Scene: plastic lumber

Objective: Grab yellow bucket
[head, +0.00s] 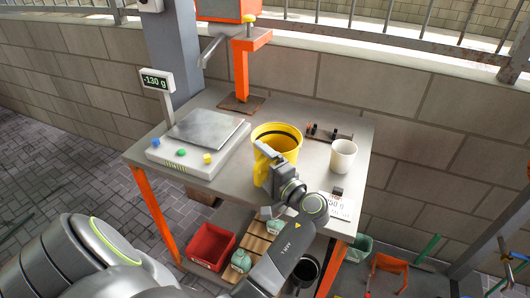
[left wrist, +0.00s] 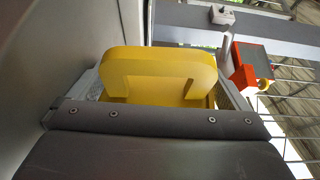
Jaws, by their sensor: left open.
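The yellow bucket (head: 284,139) stands upright on the grey table, open at the top, with a dark band inside its rim. Its near side is partly hidden behind my left gripper (head: 265,160), which is right at the yellow handle-like part on that side. In the left wrist view a yellow part of the bucket (left wrist: 158,68) fills the space between the two fingers of my left gripper (left wrist: 160,88). The fingers are apart; I cannot tell whether they touch it. My right gripper is not in view.
On the grey table (head: 228,190) a scale (head: 207,130) reading -130 g stands left of the bucket. A white cup (head: 343,156) stands to its right, and a small dumbbell-like object (head: 325,133) lies behind. An orange stand (head: 242,75) rises behind. A red bin (head: 211,246) sits below.

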